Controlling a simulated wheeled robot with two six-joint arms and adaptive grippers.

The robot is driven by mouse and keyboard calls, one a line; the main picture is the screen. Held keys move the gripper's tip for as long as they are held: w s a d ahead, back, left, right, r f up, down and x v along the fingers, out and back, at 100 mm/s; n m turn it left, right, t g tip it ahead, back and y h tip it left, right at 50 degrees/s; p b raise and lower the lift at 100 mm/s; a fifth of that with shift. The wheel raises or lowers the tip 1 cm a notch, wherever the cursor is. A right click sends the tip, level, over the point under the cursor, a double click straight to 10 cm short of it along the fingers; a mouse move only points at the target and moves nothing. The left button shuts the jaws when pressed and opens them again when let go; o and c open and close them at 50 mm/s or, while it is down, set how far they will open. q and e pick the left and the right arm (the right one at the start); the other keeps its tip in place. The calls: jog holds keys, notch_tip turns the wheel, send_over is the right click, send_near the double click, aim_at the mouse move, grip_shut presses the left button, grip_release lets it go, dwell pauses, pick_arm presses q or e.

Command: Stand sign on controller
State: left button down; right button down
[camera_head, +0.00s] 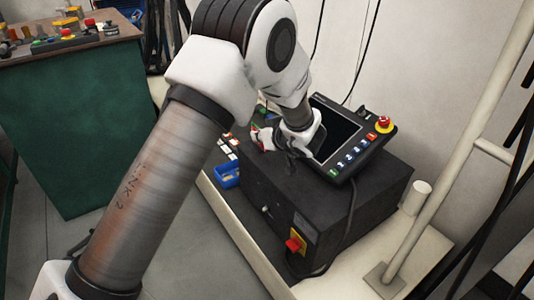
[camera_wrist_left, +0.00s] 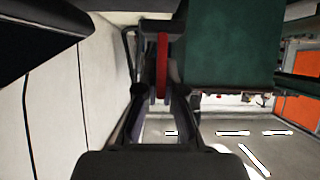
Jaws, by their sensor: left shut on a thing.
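The controller (camera_head: 340,200) is a dark box on a pale platform, with a red and yellow switch on its front. My left gripper (camera_head: 281,153) is just above the left part of its top, beside the teach pendant. It is shut on the sign (camera_head: 262,138), a small red and white piece partly hidden by the fingers. In the left wrist view the sign (camera_wrist_left: 162,66) shows as a narrow red edge between the fingers (camera_wrist_left: 160,98). I cannot tell whether the sign touches the controller top. My right gripper is not in view.
The teach pendant (camera_head: 348,135), with a screen and red stop button, lies tilted on the controller. A blue bin (camera_head: 227,175) stands at its left. A pale pipe frame (camera_head: 440,200) rises at right. A green-sided bench (camera_head: 80,125) with several small items is at the left.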

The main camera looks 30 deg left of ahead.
pick_arm(q)
jog(key=shift+w+d+f+b, duration=0.2)
jog(key=shift+d+f, duration=0.05)
jog(key=shift+d, duration=0.2)
jog(key=shift+w+d+f+b, duration=0.2)
jog(key=shift+d+f, duration=0.05)
jog(key=shift+d, duration=0.2)
notch_tip(320, 180, down, 3)
jog(key=shift+r+b, duration=0.1)
jog(key=shift+b, duration=1)
jog(key=shift+r, duration=0.1)
jog(key=shift+p, duration=0.3)
jog(key=c, duration=1.3)
grip_release()
jog(key=shift+f, duration=0.2)
